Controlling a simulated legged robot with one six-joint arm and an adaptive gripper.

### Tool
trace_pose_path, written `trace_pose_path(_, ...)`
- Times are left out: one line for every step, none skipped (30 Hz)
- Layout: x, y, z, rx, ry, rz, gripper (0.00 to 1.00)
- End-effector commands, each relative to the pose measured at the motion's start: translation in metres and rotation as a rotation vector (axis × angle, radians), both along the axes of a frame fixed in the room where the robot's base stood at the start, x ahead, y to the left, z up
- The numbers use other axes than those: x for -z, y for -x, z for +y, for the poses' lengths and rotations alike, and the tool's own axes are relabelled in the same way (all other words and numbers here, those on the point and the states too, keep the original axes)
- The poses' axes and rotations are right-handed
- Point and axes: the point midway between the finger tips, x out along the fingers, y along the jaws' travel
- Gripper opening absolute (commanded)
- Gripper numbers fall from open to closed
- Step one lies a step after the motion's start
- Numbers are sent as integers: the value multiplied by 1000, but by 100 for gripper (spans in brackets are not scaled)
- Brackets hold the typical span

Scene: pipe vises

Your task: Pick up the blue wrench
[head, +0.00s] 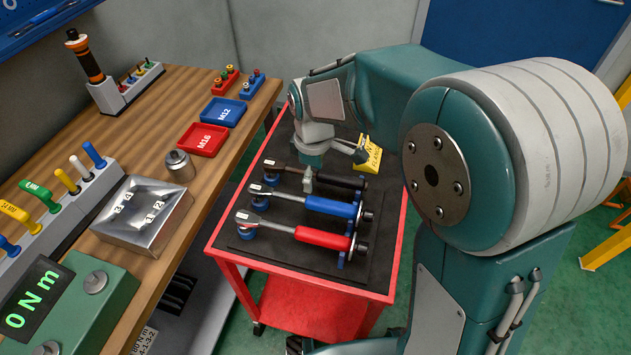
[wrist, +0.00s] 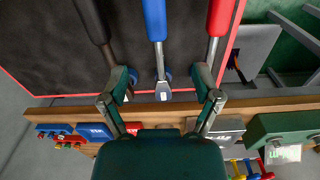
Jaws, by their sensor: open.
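The blue wrench (head: 328,207) has a blue handle and a metal shaft and lies on the black mat of the red cart, between two other wrenches. In the wrist view the blue wrench (wrist: 155,22) runs between the two fingers, its handle toward the top. In the wrist view my gripper (wrist: 163,80) is open, one finger on each side of the blue wrench's shaft, and holds nothing. I cannot tell its exact height above the shaft.
The black-handled wrench (head: 341,179) and red-handled wrench (head: 322,238) lie close on either side. A yellow block (head: 369,156) stands at the cart's back. The wooden bench (head: 150,110) at left carries red and blue trays, a metal box and a green meter (head: 85,300).

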Motion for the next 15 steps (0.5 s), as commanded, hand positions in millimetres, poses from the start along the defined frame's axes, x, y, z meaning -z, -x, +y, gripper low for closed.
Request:
trace_pose_path(5, -2, 4, -21, 3, 9, 81)
trace_pose_path(6, -3, 5, -30, 3, 11, 81)
trace_pose_path(9, -3, 6, -36, 5, 13, 81)
trace_pose_path(11, -3, 7, -38, 5, 15, 81)
trace_pose_path(15, -3, 7, -39, 7, 16, 81)
trace_pose_path(20, -3, 8, -39, 7, 18, 81)
trace_pose_path(25, -3, 8, -38, 7, 18, 81)
trace_pose_path(31, -3, 8, -38, 8, 19, 81)
trace_pose_path(38, -3, 8, -37, 8, 18, 81)
trace_pose_path(43, -3, 7, -37, 7, 18, 81)
trace_pose_path(47, -3, 7, -37, 7, 18, 81)
trace_pose_path(53, -3, 6, -36, 6, 17, 81)
trace_pose_path(56, -3, 5, -36, 5, 18, 81)
trace_pose_path(59, -4, 5, -36, 5, 16, 81)
trace_pose_path(61, -4, 5, -35, 4, 14, 81)
